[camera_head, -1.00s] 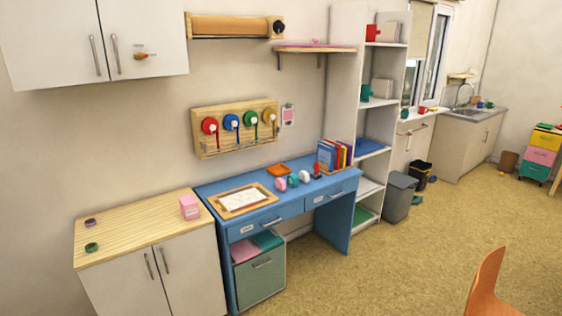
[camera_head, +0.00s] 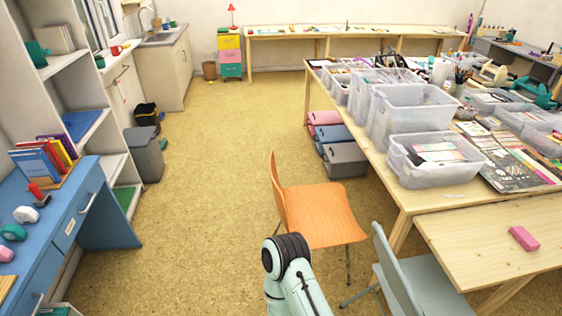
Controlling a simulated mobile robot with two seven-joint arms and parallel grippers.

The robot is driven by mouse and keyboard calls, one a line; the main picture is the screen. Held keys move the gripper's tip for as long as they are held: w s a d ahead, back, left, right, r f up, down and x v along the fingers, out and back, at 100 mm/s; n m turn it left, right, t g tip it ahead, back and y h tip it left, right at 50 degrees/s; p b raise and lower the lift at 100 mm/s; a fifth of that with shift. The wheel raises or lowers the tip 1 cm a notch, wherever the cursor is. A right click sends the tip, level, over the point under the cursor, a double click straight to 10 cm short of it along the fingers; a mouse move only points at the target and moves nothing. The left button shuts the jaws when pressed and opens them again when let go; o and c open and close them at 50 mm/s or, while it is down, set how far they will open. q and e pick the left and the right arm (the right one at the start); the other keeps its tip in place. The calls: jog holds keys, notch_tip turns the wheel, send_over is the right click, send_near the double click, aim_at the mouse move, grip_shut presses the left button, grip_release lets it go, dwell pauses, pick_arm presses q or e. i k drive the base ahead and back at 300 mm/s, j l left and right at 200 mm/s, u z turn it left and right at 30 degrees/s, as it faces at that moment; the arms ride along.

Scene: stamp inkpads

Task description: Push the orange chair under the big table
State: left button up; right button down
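The orange chair (camera_head: 318,212) stands on the floor near the middle of the head view, its backrest (camera_head: 278,190) to the left and its seat reaching toward the table. The big wooden table (camera_head: 403,191) is to its right, with clear plastic boxes on top. The chair stands out beside the table's near end. One of my arms shows at the bottom centre, in front of the chair, and hides some of its lower part. Neither of my grippers is in the picture.
A grey-blue chair (camera_head: 398,270) stands right of the orange one, by a lower wooden table (camera_head: 490,228) with a pink block. Storage boxes (camera_head: 344,160) sit under the big table. A blue desk (camera_head: 62,215) is at left. The floor (camera_head: 205,170) between is open.

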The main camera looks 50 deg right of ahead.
aim_at(322, 213)
jog(key=i+l+z, duration=0.1)
jog(key=i+z, duration=0.6)
jog(key=i, duration=0.15)
jog(key=i+j+z, duration=0.2)
jog(key=i+z, duration=0.2)
